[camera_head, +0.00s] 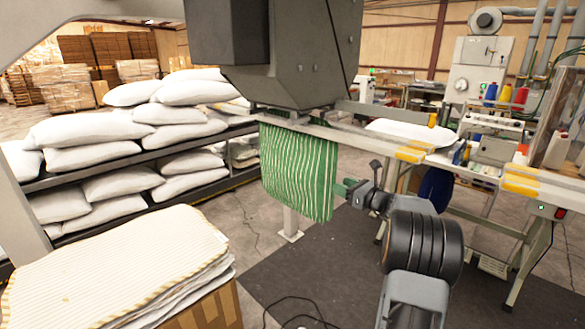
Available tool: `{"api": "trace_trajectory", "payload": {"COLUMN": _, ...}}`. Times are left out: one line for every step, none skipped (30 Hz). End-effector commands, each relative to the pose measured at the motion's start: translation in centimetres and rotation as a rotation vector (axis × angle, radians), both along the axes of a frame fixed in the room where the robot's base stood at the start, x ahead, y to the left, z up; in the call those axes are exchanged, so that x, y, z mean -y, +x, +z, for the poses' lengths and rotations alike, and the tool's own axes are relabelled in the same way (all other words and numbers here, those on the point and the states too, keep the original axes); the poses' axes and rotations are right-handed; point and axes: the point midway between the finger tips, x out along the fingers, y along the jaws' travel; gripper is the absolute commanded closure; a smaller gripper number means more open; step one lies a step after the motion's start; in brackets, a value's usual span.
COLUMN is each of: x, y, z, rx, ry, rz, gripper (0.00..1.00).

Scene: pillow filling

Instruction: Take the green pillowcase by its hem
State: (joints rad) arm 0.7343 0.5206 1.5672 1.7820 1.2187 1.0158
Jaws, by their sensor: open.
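The green pillowcase (297,172), with white stripes, hangs below the grey machine head and the pale rail in front of it. Its lower edge hangs free, slightly slanted down to the right. My gripper (343,189) is open at the right side of the pillowcase, a little above its lower right corner. The fingertips are small in this view and greenish near the cloth. I cannot tell whether they touch the cloth or whether any of it lies between them.
White pillows (83,128) fill the shelves at left. A cardboard box (209,309) with folded striped cases (110,262) stands at front left. A sewing bench with thread cones (505,94) is at right. The grey machine head (300,60) hangs above. Dark mat (330,260) covers the floor below.

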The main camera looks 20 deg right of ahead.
Motion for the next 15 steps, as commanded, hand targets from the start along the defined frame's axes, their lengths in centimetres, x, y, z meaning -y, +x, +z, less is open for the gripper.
{"api": "trace_trajectory", "payload": {"x": -0.3, "y": 0.6, "z": 0.0, "rx": -0.001, "ry": 0.000, "rz": 0.002, "gripper": 0.53}}
{"api": "trace_trajectory", "payload": {"x": -0.5, "y": 0.9, "z": 0.0, "rx": -0.001, "ry": 0.000, "rz": 0.003, "gripper": 0.53}}
{"api": "trace_trajectory", "payload": {"x": -0.7, "y": 1.3, "z": 0.0, "rx": -0.001, "ry": 0.000, "rz": 0.003, "gripper": 0.53}}
{"api": "trace_trajectory", "payload": {"x": -0.8, "y": 1.6, "z": 0.0, "rx": -0.001, "ry": 0.000, "rz": 0.002, "gripper": 0.53}}
{"api": "trace_trajectory", "payload": {"x": -0.9, "y": 1.9, "z": 0.0, "rx": -0.001, "ry": 0.000, "rz": 0.002, "gripper": 0.53}}
{"api": "trace_trajectory", "payload": {"x": -1.0, "y": 2.2, "z": 0.0, "rx": 0.000, "ry": 0.001, "rz": 0.001, "gripper": 0.53}}
{"api": "trace_trajectory", "payload": {"x": -1.2, "y": 2.4, "z": 0.0, "rx": 0.000, "ry": 0.001, "rz": 0.002, "gripper": 0.53}}
{"api": "trace_trajectory", "payload": {"x": -1.3, "y": 2.7, "z": 0.0, "rx": 0.000, "ry": 0.001, "rz": 0.002, "gripper": 0.53}}
{"api": "trace_trajectory", "payload": {"x": -1.4, "y": 3.0, "z": 0.0, "rx": 0.000, "ry": 0.001, "rz": 0.002, "gripper": 0.53}}
{"api": "trace_trajectory", "payload": {"x": -1.5, "y": 3.2, "z": 0.0, "rx": 0.000, "ry": 0.001, "rz": 0.001, "gripper": 0.53}}
{"api": "trace_trajectory", "payload": {"x": -1.5, "y": 3.3, "z": 0.0, "rx": -0.001, "ry": 0.000, "rz": 0.001, "gripper": 0.53}}
{"api": "trace_trajectory", "payload": {"x": -1.6, "y": 3.5, "z": 0.0, "rx": -0.001, "ry": 0.000, "rz": 0.000, "gripper": 0.53}}
{"api": "trace_trajectory", "payload": {"x": -1.7, "y": 3.7, "z": 0.0, "rx": -0.001, "ry": 0.000, "rz": 0.000, "gripper": 0.53}}
{"api": "trace_trajectory", "payload": {"x": -1.7, "y": 3.8, "z": 0.0, "rx": 0.000, "ry": 0.000, "rz": 0.000, "gripper": 0.53}}
{"api": "trace_trajectory", "payload": {"x": -1.8, "y": 4.0, "z": 0.0, "rx": 0.000, "ry": 0.000, "rz": 0.001, "gripper": 0.53}}
